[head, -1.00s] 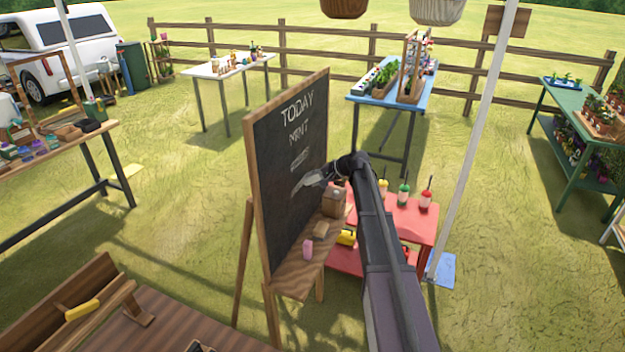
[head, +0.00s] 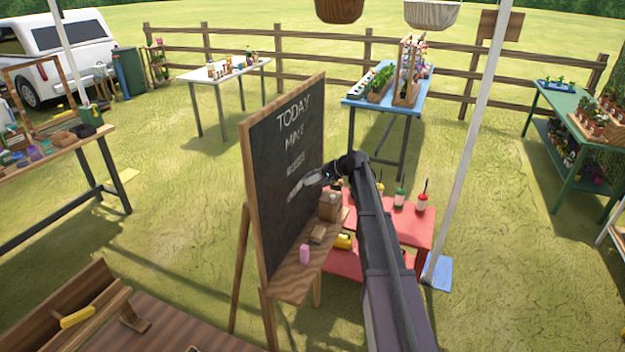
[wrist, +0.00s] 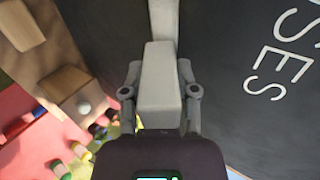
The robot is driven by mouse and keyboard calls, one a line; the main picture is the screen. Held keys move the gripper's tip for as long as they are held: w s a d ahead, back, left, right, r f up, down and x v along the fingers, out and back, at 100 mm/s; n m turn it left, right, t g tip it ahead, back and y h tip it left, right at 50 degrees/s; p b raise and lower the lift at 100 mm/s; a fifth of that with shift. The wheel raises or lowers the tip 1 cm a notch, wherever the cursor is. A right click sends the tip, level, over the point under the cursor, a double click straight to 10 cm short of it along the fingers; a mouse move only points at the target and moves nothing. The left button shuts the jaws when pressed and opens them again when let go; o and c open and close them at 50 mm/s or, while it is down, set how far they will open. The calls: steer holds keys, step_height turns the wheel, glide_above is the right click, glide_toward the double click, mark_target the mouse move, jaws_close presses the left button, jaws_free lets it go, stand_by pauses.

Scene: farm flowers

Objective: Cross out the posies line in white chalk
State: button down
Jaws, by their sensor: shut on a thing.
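The chalkboard (head: 275,215) stands on a wooden easel. Its top lines look like TODAY and MINT, with a smaller, blurred line below. My gripper (head: 308,184) is in front of the lower lettering, and it also shows in the wrist view (wrist: 160,95). It is shut on a pale chalk-like stick (wrist: 160,75), which points away towards the board. I cannot tell whether its tip touches the board. White letters (wrist: 275,70) ending in what looks like SES stand right of the stick in the wrist view. My gripper hides part of the lettering in the head view.
The easel's ledge (head: 285,280) bears a pink block (head: 305,254), a tan block (head: 318,234) and a wooden box (head: 331,205). A red table (head: 405,228) with several bottles stands behind my arm. A white pole (head: 465,165) rises to the right.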

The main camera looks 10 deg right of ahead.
steer(key=shift+w, duration=0.1)
steer(key=shift+w+d, duration=0.95)
steer(key=shift+w, duration=0.3)
steer(key=shift+a, duration=0.15)
steer(key=shift+s+a, duration=0.45)
steer(key=shift+s, duration=0.25)
steer(key=shift+s+a, duration=0.4)
steer(key=shift+s, duration=0.25)
steer(key=shift+s, duration=0.1)
steer(key=shift+s+a, duration=0.95)
steer(key=shift+s, duration=0.2)
steer(key=shift+s+a, duration=0.45)
steer(key=shift+s, duration=0.25)
steer(key=shift+s+a, duration=0.45)
steer(key=shift+s, duration=0.2)
steer(key=shift+s, duration=0.1)
